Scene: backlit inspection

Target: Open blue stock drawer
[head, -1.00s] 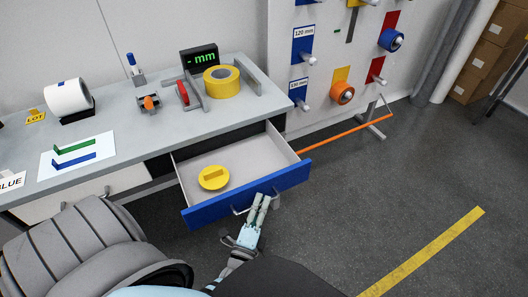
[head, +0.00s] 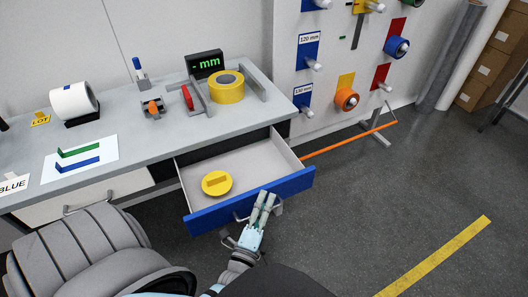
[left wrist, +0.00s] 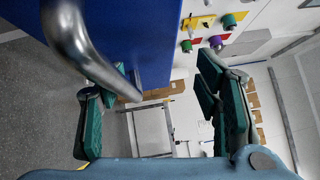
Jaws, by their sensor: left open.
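The blue-fronted stock drawer (head: 210,218) stands pulled out from under the grey workbench. Its pale inside shows, with a yellow round piece (head: 217,183) lying in it. A metal bar handle (head: 242,215) is on its front and looms large in the left wrist view (left wrist: 75,38). My left gripper (head: 266,200) is open at the handle. In the left wrist view its fingers (left wrist: 155,95) are spread, and the handle bar runs close by the left finger; whether they touch I cannot tell. My right gripper is not in view.
The bench (head: 150,140) holds a white roll (head: 73,100), a yellow tape roll (head: 228,88) and a "mm" display (head: 205,64). A peg panel (head: 330,75) with spools stands behind. An orange bar (head: 350,140) runs low at the right. The grey floor (head: 400,180) at right is clear.

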